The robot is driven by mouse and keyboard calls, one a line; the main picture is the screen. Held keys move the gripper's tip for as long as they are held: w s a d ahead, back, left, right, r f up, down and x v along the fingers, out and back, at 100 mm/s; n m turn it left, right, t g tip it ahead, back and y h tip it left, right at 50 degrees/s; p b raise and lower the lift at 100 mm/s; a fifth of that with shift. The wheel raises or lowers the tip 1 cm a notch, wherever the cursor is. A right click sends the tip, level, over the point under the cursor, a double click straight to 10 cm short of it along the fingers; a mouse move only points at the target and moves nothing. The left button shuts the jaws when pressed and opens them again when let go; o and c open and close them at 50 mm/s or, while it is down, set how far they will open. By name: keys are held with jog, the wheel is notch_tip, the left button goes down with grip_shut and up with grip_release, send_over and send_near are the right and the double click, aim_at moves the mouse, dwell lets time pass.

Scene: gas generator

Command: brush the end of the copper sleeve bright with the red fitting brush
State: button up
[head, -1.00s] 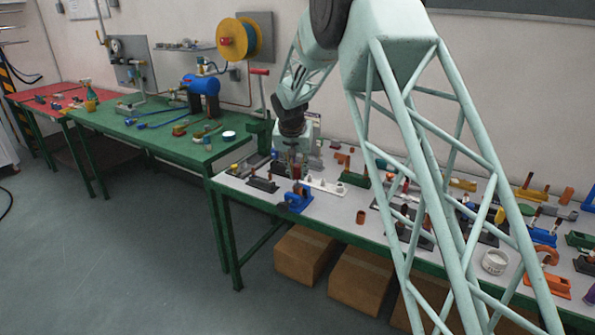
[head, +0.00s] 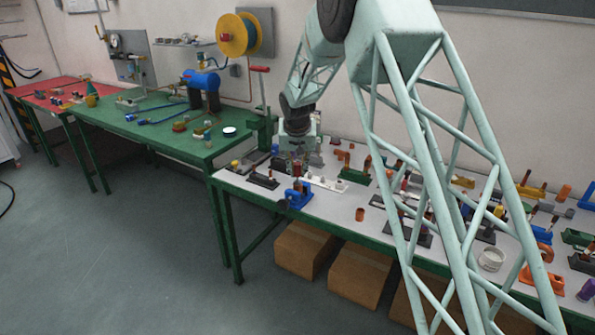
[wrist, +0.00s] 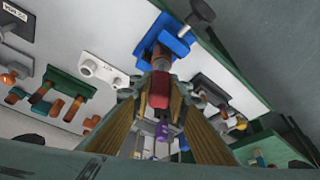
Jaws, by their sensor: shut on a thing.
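My gripper (wrist: 160,112) is shut on the red fitting brush (wrist: 159,88), whose red body shows between the fingers in the wrist view. A copper-coloured piece, seemingly the copper sleeve (wrist: 161,60), is just beyond the red body, at the blue clamp (wrist: 171,38). Whether the brush touches or surrounds the sleeve end is not clear. In the head view the gripper points down above the blue clamp (head: 298,197), with the red brush (head: 297,173) small below it. The sleeve's end and the bristles cannot be made out.
A white holder strip (head: 328,184) lies right of the clamp, and a dark stand (head: 263,181) is on its left. A loose copper ring (head: 360,214) lies near the front edge. Several stands and fittings crowd the bench on the right. The green bench (head: 150,136) is at left.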

aim_at(298, 163)
jog(key=shift+r, duration=0.15)
jog(key=shift+r+p, duration=1.25)
jog(key=shift+r, duration=1.3)
